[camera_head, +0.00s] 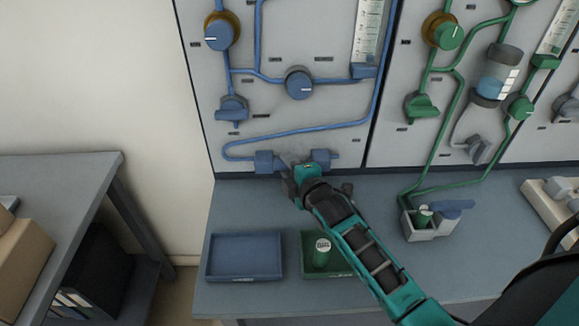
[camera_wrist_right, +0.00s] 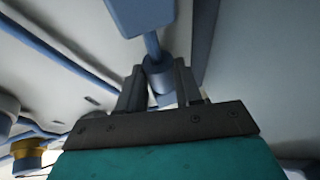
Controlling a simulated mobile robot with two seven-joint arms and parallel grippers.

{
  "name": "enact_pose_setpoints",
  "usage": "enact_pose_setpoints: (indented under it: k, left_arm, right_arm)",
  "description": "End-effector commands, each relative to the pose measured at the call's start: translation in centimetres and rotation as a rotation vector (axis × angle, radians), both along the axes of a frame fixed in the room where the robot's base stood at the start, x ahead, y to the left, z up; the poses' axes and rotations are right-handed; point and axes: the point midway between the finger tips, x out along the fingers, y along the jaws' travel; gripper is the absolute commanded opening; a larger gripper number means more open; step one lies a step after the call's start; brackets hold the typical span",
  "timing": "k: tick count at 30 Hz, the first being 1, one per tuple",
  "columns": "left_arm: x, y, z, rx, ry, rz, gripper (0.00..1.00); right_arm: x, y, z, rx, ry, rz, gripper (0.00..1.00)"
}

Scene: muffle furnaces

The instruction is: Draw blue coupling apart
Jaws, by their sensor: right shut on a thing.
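The blue coupling sits low on the blue-piped panel, at the end of the looping blue pipe. Its left blue block (camera_head: 265,162) and right blue block (camera_head: 321,158) show on either side of my right gripper (camera_head: 292,176). In the right wrist view, my right gripper (camera_wrist_right: 158,88) is shut on a blue cylindrical coupling part (camera_wrist_right: 158,72). A thin blue stem runs from this part to a blue block (camera_wrist_right: 145,14). The gripper hides the middle of the coupling in the head view, so I cannot tell whether its halves are joined. My left gripper is not in view.
A blue tray (camera_head: 244,278) and a green tray (camera_head: 309,240) holding a green-and-white cylinder (camera_head: 322,252) stand on the bench in front. A grey holder (camera_head: 427,230) with green parts stands to the right. Blue knobs and pipes (camera_head: 299,84) cover the panel above.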

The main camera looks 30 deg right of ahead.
Motion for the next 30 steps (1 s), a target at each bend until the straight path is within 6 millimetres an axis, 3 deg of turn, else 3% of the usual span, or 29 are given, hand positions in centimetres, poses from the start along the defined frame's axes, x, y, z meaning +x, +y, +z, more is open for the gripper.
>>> enact_pose_setpoints:
  k: [6,15,24,25,30]
  left_arm:
    - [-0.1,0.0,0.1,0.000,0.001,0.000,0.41]
    - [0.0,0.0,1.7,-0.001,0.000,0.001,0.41]
    - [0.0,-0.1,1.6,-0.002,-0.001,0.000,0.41]
    - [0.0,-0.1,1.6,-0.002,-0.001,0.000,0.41]
    - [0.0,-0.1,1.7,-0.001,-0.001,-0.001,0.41]
  right_arm:
    - [-0.1,-0.1,0.0,-0.001,0.002,-0.001,0.00]
    - [-1.5,-3.1,0.1,-0.003,0.003,-0.001,0.00]
    - [-1.5,-3.3,-0.1,-0.003,0.003,-0.004,0.00]
    - [-1.5,-3.4,-0.1,-0.003,0.003,-0.005,0.37]
    - [-1.5,-3.3,-0.1,-0.002,0.002,-0.003,0.53]
